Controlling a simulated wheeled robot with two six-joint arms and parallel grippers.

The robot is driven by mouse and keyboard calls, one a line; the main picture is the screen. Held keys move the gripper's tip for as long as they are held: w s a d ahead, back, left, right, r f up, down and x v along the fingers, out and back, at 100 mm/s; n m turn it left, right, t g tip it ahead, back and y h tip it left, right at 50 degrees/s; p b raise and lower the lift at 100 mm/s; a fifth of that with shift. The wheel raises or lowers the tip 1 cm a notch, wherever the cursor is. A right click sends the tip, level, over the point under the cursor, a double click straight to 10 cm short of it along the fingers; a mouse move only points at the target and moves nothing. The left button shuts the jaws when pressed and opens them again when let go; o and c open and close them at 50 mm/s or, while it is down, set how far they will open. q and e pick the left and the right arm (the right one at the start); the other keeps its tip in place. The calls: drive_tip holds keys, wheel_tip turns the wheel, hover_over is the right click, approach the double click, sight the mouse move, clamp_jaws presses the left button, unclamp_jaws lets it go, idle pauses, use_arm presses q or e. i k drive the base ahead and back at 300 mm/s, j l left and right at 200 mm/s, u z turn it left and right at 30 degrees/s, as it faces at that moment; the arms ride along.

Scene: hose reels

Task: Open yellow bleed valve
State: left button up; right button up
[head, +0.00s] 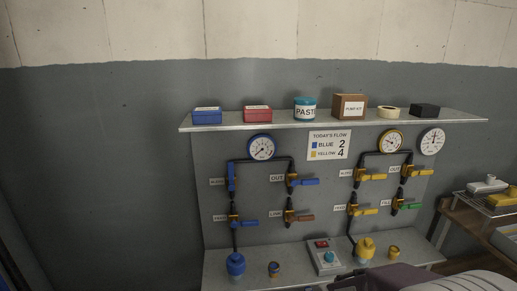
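The yellow circuit is on the right half of the grey panel. It has a yellow-rimmed gauge (390,141) and dark pipes. Its upper left valve (369,176), upper right valve (412,171) and lower left valve (361,209) have yellow handles pointing right. The lower right valve (405,205) has a green handle, also pointing right. The small white labels are too blurred to read surely, so I cannot tell which valve is the bleed. My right arm shows at the bottom right, its gripper mostly cut off by the frame. My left gripper is not in view.
The blue circuit (262,149) fills the panel's left half. A shelf (230,126) above holds boxes, a paste jar (305,109) and tape. A flow sign (328,145) reads blue 2, yellow 4. The bench below holds a control box (322,247) and pots. A side table (466,212) stands right.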

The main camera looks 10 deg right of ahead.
sight(363, 177)
drive_tip(key=z, duration=1.25)
